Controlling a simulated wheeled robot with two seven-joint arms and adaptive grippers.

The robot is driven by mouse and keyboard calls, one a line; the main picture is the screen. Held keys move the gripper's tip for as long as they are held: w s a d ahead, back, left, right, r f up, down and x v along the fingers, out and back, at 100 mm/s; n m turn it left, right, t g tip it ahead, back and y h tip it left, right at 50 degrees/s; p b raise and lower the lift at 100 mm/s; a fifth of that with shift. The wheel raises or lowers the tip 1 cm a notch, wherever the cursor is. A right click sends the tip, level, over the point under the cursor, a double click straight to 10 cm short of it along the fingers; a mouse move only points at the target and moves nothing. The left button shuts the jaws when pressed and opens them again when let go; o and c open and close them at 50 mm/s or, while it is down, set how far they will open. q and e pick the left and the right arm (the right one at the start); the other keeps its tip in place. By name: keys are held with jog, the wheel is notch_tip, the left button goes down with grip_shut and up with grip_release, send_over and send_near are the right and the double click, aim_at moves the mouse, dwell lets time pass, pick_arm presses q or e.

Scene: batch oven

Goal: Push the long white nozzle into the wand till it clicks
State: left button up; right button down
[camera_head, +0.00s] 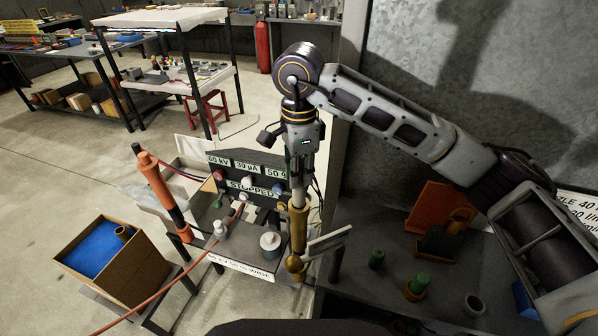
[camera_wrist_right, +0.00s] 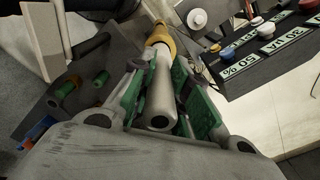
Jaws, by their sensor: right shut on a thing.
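My right gripper (camera_head: 300,172) points straight down in front of the control panel. In the right wrist view its green-padded fingers (camera_wrist_right: 158,85) are shut on a pale hollow tube, which looks like the long white nozzle (camera_wrist_right: 159,98). Its open end faces the camera. An ochre part (camera_wrist_right: 159,34) is at its far end, and it shows below the gripper in the head view (camera_head: 298,222). I cannot tell whether this is joined to the tube or only behind it. An orange and black rod, possibly the wand (camera_head: 156,183), leans at the left. My left gripper is not in view.
The panel (camera_head: 247,184) reads STOPPED. A small white piece (camera_head: 220,230) and a pale round piece (camera_head: 270,241) stand on the stand before it. A red hose (camera_head: 155,297) crosses the left. Green-topped parts (camera_head: 416,285) stand on the right-hand bench. A cardboard box (camera_head: 133,279) is at lower left.

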dwell(0.7)
jog(key=shift+b, duration=0.3)
dwell(0.5)
jog(key=shift+f+b, duration=0.4)
dwell(0.9)
jog(key=shift+f+b, duration=1.05)
dwell(1.9)
jog(key=shift+f, duration=0.15)
dwell(0.4)
jog(key=c, duration=1.3)
grip_release()
